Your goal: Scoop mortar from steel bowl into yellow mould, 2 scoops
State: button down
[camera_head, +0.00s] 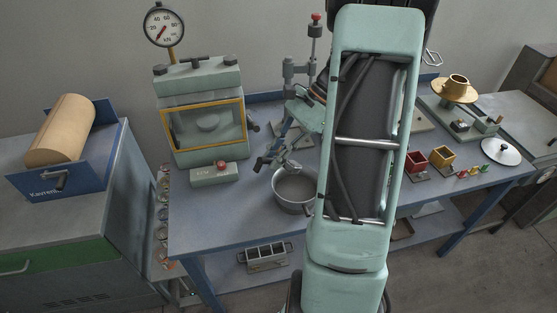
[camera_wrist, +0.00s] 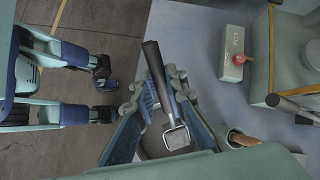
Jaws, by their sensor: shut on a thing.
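The steel bowl (camera_head: 293,188) stands near the front edge of the blue bench, just left of my arm. My gripper (camera_head: 277,160) is over the bowl's back left side. In the wrist view my gripper (camera_wrist: 155,88) is shut on a scoop (camera_wrist: 156,62) with a dark handle and a grey metal end. Part of the bowl (camera_wrist: 154,143) shows behind the scoop and fingers. Whether the scoop touches the bowl or carries mortar cannot be told. The mortar is not clearly visible. The yellow mould (camera_head: 442,159) is on the bench, right of my arm, apart from my gripper.
A red mould (camera_head: 413,165) stands left of the yellow one. A press (camera_head: 201,115) with a control box (camera_head: 214,174) is left of the bowl. Small coloured pieces (camera_head: 470,171) and a silver lid (camera_head: 501,151) lie at the right. My arm hides the bench between bowl and moulds.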

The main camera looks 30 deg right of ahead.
jog(key=f+h+b, duration=0.1)
jog(key=s+a+f+n+h+b, duration=0.1)
jog(key=f+h+b, duration=0.1)
jog(key=s+a+f+t+h+b, duration=0.1)
jog(key=h+b, duration=0.1)
jog(key=shift+s+a+f, duration=0.1)
jog(key=shift+s+f, duration=0.1)
jog(key=shift+f, duration=0.05)
dwell(0.6)
dwell(0.9)
